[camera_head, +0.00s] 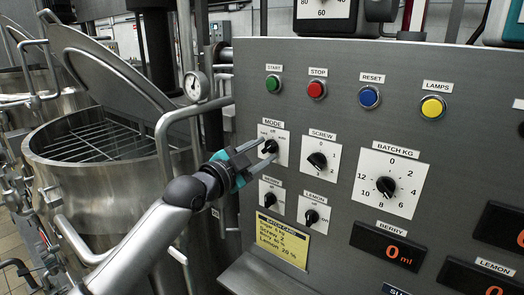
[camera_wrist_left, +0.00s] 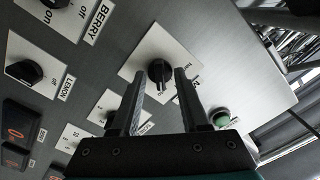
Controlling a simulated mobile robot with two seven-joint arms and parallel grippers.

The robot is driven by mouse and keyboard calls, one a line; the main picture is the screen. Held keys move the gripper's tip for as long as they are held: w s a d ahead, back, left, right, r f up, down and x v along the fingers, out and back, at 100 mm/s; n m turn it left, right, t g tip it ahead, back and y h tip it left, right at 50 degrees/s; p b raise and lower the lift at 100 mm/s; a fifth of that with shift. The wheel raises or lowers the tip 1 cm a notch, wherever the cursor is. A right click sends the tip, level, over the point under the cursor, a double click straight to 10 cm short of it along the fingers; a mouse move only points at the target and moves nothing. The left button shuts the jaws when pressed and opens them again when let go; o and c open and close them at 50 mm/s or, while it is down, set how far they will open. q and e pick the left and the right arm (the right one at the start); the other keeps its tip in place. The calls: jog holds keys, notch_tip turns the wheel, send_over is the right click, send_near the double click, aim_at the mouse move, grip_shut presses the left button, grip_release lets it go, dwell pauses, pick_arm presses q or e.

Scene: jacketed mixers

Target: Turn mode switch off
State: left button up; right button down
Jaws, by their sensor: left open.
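The mode switch (camera_head: 270,146) is a black knob on a white plate marked MODE, at the upper left of the grey control panel. Its plate has small labels, with "off" at the top. My left gripper (camera_head: 256,155) reaches in from the left, its fingertips close to the knob and partly covering the plate. In the left wrist view the open fingers (camera_wrist_left: 160,88) point at the panel, and the knob (camera_wrist_left: 160,72) shows between their tips, apparently not clamped. I cannot tell for sure where the knob points. My right gripper is not in view.
The screw knob (camera_head: 317,160) is right of the mode switch; the berry knob (camera_head: 270,200) and lemon knob (camera_head: 311,217) sit below. The green start button (camera_head: 273,83) and red stop button (camera_head: 317,89) are above. A steel mixer vessel (camera_head: 85,205) stands left.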

pick_arm(q)
jog(key=shift+w+d, duration=0.1)
grip_shut()
dwell(0.4)
